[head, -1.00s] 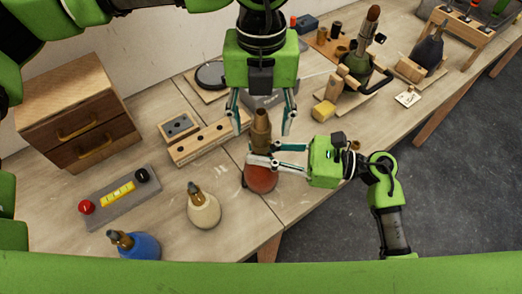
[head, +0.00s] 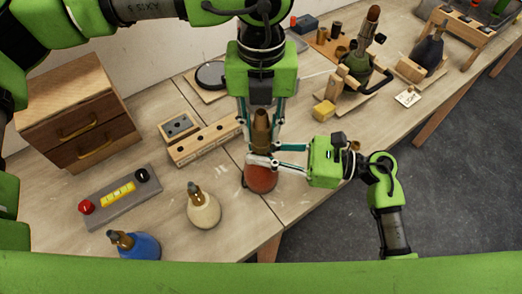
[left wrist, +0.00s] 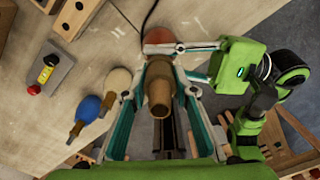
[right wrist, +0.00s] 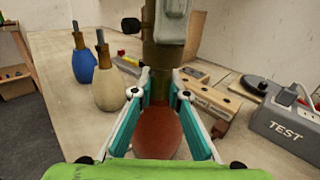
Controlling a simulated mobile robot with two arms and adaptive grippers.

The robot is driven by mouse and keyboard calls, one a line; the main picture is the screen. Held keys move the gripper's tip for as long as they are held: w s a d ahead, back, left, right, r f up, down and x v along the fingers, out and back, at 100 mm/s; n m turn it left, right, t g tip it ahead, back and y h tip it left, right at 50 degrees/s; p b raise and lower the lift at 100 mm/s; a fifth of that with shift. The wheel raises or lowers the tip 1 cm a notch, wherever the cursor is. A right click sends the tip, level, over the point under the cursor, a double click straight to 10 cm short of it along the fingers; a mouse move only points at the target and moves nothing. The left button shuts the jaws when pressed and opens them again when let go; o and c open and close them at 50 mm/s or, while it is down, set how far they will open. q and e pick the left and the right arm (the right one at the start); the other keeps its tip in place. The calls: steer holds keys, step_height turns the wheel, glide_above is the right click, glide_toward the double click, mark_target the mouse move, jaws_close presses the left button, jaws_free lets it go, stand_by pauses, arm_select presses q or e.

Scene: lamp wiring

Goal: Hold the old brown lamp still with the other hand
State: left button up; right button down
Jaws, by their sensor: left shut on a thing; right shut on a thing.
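The old brown lamp (head: 260,181) stands upright near the front table edge, with a rounded reddish-brown base and a brown socket (head: 261,120) on top. My left gripper (head: 262,134) comes down from above and is shut on the socket; the socket also shows between its fingers in the left wrist view (left wrist: 158,92). My right gripper (head: 264,157) reaches in level from the right and is shut around the lamp's neck, just above the base. In the right wrist view the base (right wrist: 158,132) shows between its fingers, and a left fingertip (right wrist: 172,22) covers part of the socket.
A cream lamp (head: 203,209) and a blue lamp (head: 135,246) stand to the left. Behind are a wooden block with holes (head: 205,140), a grey test box (right wrist: 285,120) and a drawer cabinet (head: 78,115). A green lamp (head: 357,65) stands in a wooden fixture to the right.

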mark_target(261, 112)
arm_select(q)
steer(key=shift+r, duration=0.75)
stand_by(0.4)
steer(key=shift+r, duration=2.3)
arm_select(e)
steer(key=c, duration=1.9)
jaws_free()
steer(key=shift+d, duration=0.15)
steer(key=s+d, duration=0.1)
steer(key=d, duration=1)
steer(key=shift+s+d, duration=0.35)
steer(key=shift+s, duration=0.05)
steer(key=shift+s+f, duration=0.1)
